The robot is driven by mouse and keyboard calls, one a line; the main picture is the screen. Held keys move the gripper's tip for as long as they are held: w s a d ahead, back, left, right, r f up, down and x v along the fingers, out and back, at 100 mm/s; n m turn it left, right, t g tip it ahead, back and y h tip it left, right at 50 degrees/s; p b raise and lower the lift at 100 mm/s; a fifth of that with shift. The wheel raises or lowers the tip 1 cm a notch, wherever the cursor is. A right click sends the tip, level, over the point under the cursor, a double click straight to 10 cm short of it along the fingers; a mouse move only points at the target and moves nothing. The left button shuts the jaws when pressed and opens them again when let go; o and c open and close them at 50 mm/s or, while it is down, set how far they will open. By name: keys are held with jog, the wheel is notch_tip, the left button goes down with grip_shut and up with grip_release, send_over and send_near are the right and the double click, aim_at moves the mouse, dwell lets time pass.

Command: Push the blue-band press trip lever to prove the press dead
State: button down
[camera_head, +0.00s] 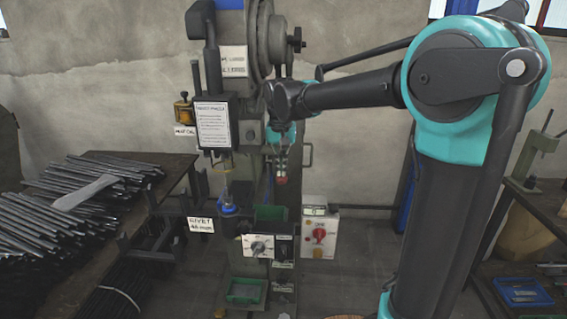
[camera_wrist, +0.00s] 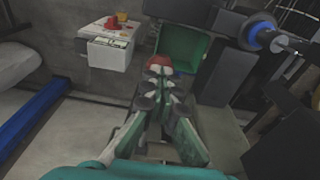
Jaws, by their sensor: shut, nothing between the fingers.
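The press (camera_head: 257,60) stands against the wall, with a blue band (camera_head: 229,4) at its top. A small red knob (camera_head: 281,181) shows right at my gripper's tips; it looks like the end of the trip lever, but the lever's shaft cannot be made out. My gripper (camera_head: 281,170) is shut and empty, pointing down in front of the press column. In the wrist view the red knob (camera_wrist: 159,63) lies just beyond the closed fingertips (camera_wrist: 158,78). I cannot tell whether they touch it.
A light box with a red switch (camera_head: 319,234) is right of the press; it also shows in the wrist view (camera_wrist: 108,48). A green tray (camera_head: 246,291) sits low. Metal rods (camera_head: 75,190) cover the left bench.

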jog(key=shift+s+f, duration=0.1)
jog(key=shift+f, duration=1.15)
